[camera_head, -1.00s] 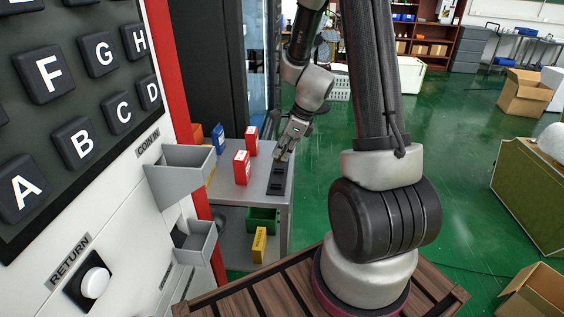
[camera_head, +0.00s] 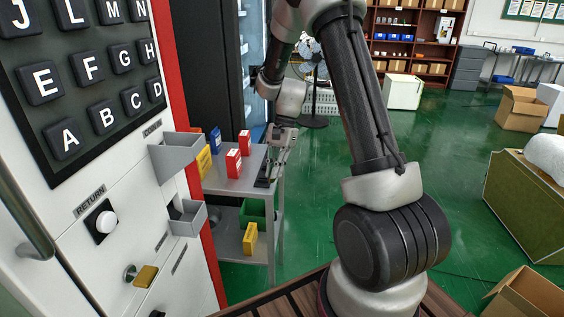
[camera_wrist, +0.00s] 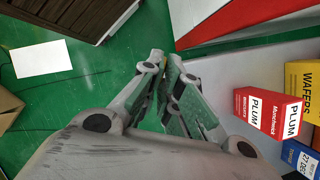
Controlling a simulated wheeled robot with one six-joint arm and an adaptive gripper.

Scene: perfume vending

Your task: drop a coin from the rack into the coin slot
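My gripper (camera_head: 278,160) is over the right edge of the small table.
A lower grey tray (camera_head: 188,220) and a white return button (camera_head: 105,222) are on the machine. Red boxes (camera_head: 233,163), a blue box (camera_head: 215,140) and a yellow box (camera_head: 203,162) stand on the table (camera_head: 228,186) between machine and gripper.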

